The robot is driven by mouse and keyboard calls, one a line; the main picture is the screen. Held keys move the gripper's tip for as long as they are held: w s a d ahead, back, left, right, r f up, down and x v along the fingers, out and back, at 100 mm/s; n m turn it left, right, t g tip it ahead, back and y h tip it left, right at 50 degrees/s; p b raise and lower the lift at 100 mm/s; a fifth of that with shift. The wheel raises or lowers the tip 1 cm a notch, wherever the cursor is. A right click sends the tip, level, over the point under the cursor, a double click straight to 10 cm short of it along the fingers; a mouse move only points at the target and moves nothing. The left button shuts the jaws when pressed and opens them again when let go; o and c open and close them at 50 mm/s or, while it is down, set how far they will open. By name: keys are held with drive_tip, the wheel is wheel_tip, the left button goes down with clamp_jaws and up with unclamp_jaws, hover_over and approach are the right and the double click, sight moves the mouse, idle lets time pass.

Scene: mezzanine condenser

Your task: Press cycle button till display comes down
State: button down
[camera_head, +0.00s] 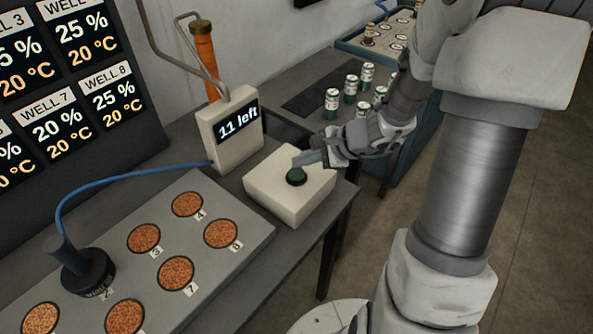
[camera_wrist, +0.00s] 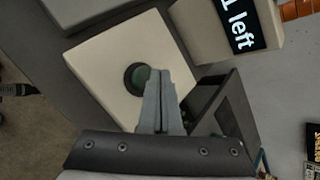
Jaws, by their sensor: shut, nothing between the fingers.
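The cycle button (camera_head: 296,177) is a dark green round button on top of a cream box (camera_head: 262,187) on the dark table. It also shows in the wrist view (camera_wrist: 138,77), partly behind my fingers. The display (camera_head: 237,123) is a cream unit behind the box and reads "11 left"; part of it shows in the wrist view (camera_wrist: 242,27). My gripper (camera_head: 300,160) is shut and empty, its fingertips at the button's upper edge in the picture. In the wrist view the fingertips (camera_wrist: 160,75) overlap the button's right side. I cannot tell whether they touch it.
A grey plate (camera_head: 225,262) with several orange-brown wells lies at the lower left, with a blue cable (camera_head: 130,172) running to a black cap (camera_head: 88,275). A board of well readings (camera_head: 75,75) stands behind. Several green-and-white cans (camera_head: 332,100) stand on the farther table.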

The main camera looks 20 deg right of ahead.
sight(301, 173)
drive_tip(key=shift+f, duration=0.15)
drive_tip(key=shift+f+b, duration=0.3)
drive_tip(key=shift+b, duration=0.3)
drive_tip(key=shift+f+b, duration=0.55)
drive_tip(key=shift+b, duration=0.15)
idle(0.6)
idle(0.4)
drive_tip(key=shift+r+p, duration=0.75)
drive_tip(key=shift+r, duration=0.25)
wheel_tip(301, 173, up, 5)
drive_tip(key=p, duration=0.3)
drive_tip(key=shift+p, duration=0.4)
